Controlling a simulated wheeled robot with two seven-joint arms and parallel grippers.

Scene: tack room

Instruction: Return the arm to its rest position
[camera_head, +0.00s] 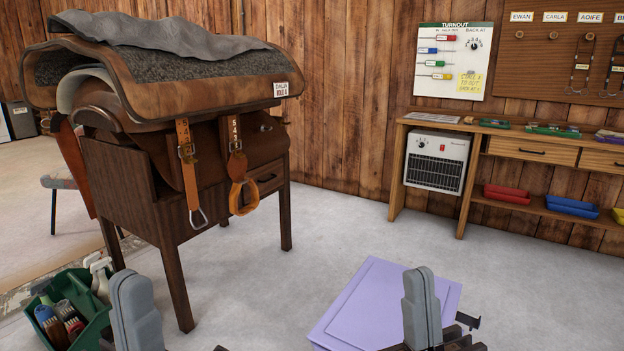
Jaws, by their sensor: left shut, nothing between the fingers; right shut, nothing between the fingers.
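My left gripper (137,312) is at the lower left edge of the head view, in front of the green grooming tote. It is shut and holds nothing. My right gripper (422,309) is at the lower middle right, in front of the purple box lid. It is shut and empty. Only the upper finger parts and some dark links of both arms show; the rest is below the frame.
A saddle (150,85) rests on a dark wooden stand (130,200) at left. A green tote (85,325) with brushes and bottles and a purple box (365,300) stand low in front. A wooden bench (500,140) with a heater (436,160) lines the back wall. Open floor lies between.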

